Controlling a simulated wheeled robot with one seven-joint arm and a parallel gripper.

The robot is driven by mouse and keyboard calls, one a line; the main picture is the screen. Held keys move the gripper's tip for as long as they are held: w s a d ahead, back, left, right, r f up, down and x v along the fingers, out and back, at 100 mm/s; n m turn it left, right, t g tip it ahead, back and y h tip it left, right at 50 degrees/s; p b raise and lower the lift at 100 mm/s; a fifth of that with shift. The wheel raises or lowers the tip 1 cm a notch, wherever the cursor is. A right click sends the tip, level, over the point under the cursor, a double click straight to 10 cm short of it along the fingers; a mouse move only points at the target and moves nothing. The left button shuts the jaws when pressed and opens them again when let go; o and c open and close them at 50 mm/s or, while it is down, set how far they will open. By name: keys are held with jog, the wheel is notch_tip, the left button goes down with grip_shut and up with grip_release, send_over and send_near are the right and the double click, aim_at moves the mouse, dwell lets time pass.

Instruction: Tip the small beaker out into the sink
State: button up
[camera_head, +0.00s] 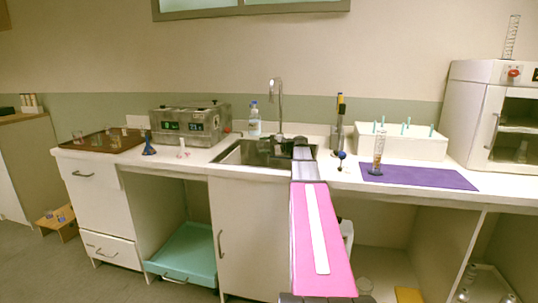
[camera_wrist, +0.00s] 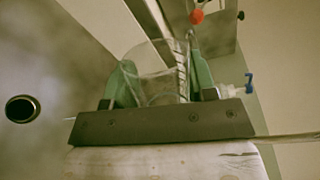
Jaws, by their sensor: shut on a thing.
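My gripper (camera_head: 290,148) is over the sink (camera_head: 232,153) in the head view, at the end of my outstretched arm. In the wrist view my gripper (camera_wrist: 160,88) has its green fingers shut on the small beaker (camera_wrist: 154,62), a clear glass vessel with dark marks along one side. The sink's grey basin (camera_wrist: 50,55) and round dark drain (camera_wrist: 22,108) show to the left of the beaker. The wrist picture is turned, and I cannot tell the beaker's exact tilt or contents. In the head view the beaker is hidden or too small to make out.
A tap (camera_head: 276,95) rises behind the sink, with a blue-capped bottle (camera_head: 254,122) left of it. A metal bath (camera_head: 190,124) stands farther left. On the right are a purple mat (camera_head: 430,178) with a glass cylinder (camera_head: 379,150) and a white box (camera_head: 400,144).

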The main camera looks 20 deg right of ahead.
aim_at(260, 142)
dwell(0.3)
jog(key=shift+s+a+f+n, duration=0.15)
jog(key=shift+f+n, duration=0.15)
jog(key=shift+n, duration=0.35)
jog(key=shift+s+a+f+n, duration=0.1)
jog(key=shift+f+n, duration=0.15)
jog(key=shift+n, duration=0.4)
jog(key=shift+s+a+r+n+h, duration=0.2)
jog(key=shift+n+h, duration=0.1)
jog(key=shift+n, duration=0.3)
jog(key=shift+s+a+r+n+h, duration=0.1)
jog(key=shift+s+a+n+h, duration=0.15)
jog(key=shift+n, duration=0.35)
jog(key=shift+s+a+r+n+t+h, duration=0.1)
jog(key=shift+a+n+t+h, duration=0.1)
jog(key=shift+n, duration=0.4)
jog(key=shift+a+r+n+t+h, duration=0.1)
jog(key=shift+n+t, duration=0.1)
jog(key=shift+n, duration=0.4)
jog(key=r+n, duration=0.1)
jog(key=n, duration=0.1)
jog(key=r+n, duration=0.1)
jog(key=shift+s+a+r+h, duration=0.2)
jog(key=shift+s+r+h, duration=0.05)
jog(key=shift+r+h, duration=0.1)
jog(key=shift+r+n+t, duration=0.4)
jog(key=shift+r+n, duration=0.25)
jog(key=shift+n, duration=0.25)
jog(key=shift+s+a+h, duration=0.1)
jog(key=shift+h, duration=0.2)
